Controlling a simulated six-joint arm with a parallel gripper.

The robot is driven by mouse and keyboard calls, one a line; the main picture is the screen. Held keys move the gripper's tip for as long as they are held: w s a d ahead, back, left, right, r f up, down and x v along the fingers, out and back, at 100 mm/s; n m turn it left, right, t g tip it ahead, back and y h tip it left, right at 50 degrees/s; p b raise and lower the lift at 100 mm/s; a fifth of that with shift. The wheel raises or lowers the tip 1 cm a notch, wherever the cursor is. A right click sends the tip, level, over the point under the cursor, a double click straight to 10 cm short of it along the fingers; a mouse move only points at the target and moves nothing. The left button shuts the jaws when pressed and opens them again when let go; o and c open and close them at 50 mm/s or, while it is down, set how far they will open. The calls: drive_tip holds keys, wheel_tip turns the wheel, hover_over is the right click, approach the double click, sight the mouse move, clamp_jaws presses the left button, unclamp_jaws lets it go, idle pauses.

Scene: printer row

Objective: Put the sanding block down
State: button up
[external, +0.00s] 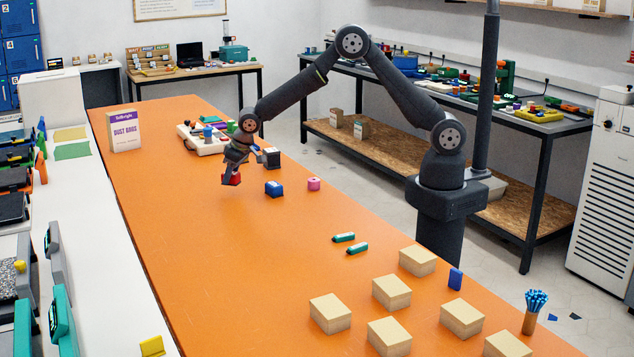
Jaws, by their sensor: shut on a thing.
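The sanding block (233,180) is a small red piece at the tip of my gripper (232,172). My gripper points down and is shut on it, over the left-middle part of the orange table (200,260). The fingers hide part of the block. It appears to be a little above the table top, but from this view I cannot tell the exact gap.
A dust bags box (124,131) stands at the back left. Several tan boxes (330,313) stand in front. Table left-front is clear.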

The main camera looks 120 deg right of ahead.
sight(231, 183)
drive_tip(key=shift+f, duration=1.6)
drive_tip(key=shift+f, duration=0.2)
drive_tip(key=o, duration=1)
drive_tip(key=shift+r, duration=0.15)
drive_tip(key=v, duration=1.2)
